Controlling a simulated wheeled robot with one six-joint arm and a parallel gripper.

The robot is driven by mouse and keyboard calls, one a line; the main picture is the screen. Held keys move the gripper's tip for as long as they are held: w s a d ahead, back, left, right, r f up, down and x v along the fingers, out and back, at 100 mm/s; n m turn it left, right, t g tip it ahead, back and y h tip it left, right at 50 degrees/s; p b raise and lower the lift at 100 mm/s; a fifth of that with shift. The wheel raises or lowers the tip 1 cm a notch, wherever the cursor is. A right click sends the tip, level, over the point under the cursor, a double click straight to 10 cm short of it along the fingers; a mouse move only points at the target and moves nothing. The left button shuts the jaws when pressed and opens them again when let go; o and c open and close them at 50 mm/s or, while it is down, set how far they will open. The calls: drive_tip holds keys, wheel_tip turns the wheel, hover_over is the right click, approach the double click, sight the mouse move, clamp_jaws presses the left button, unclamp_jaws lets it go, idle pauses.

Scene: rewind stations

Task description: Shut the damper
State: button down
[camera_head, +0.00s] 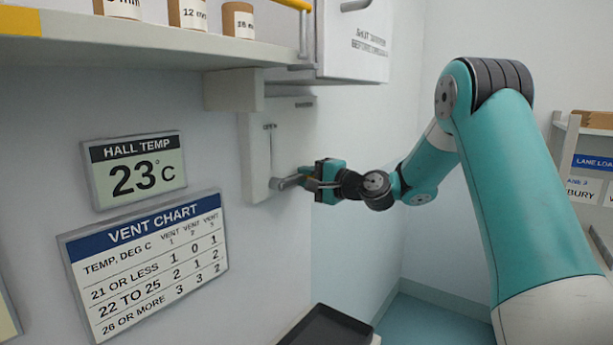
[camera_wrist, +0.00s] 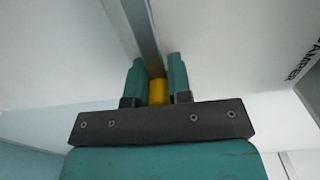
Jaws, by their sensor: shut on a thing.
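The damper panel (camera_head: 257,160) is a pale plate on the wall with an upright slot. Its lever (camera_head: 288,182) sticks out at the low end of the slot. My gripper (camera_head: 313,181) is at the lever's outer end, seen from the side. In the wrist view, the fingers of my gripper (camera_wrist: 157,85) are closed around a yellow grip (camera_wrist: 158,92), with a grey bar running up beyond it. The small lettering by the slot is too small to read surely.
A shelf (camera_head: 150,50) with labelled brown rolls juts out above the panel. A white cabinet (camera_head: 352,45) hangs at upper right. A hall temperature display (camera_head: 136,169) reads 23 C, above a vent chart (camera_head: 147,265). A dark tray (camera_head: 325,328) lies below.

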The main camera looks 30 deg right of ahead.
drive_tip(key=shift+f, duration=0.15)
drive_tip(key=c, duration=1)
unclamp_jaws()
drive_tip(key=shift+c, duration=0.2)
drive_tip(key=b+v, duration=0.7)
drive_tip(key=v, duration=1)
drive_tip(key=shift+s, duration=0.25)
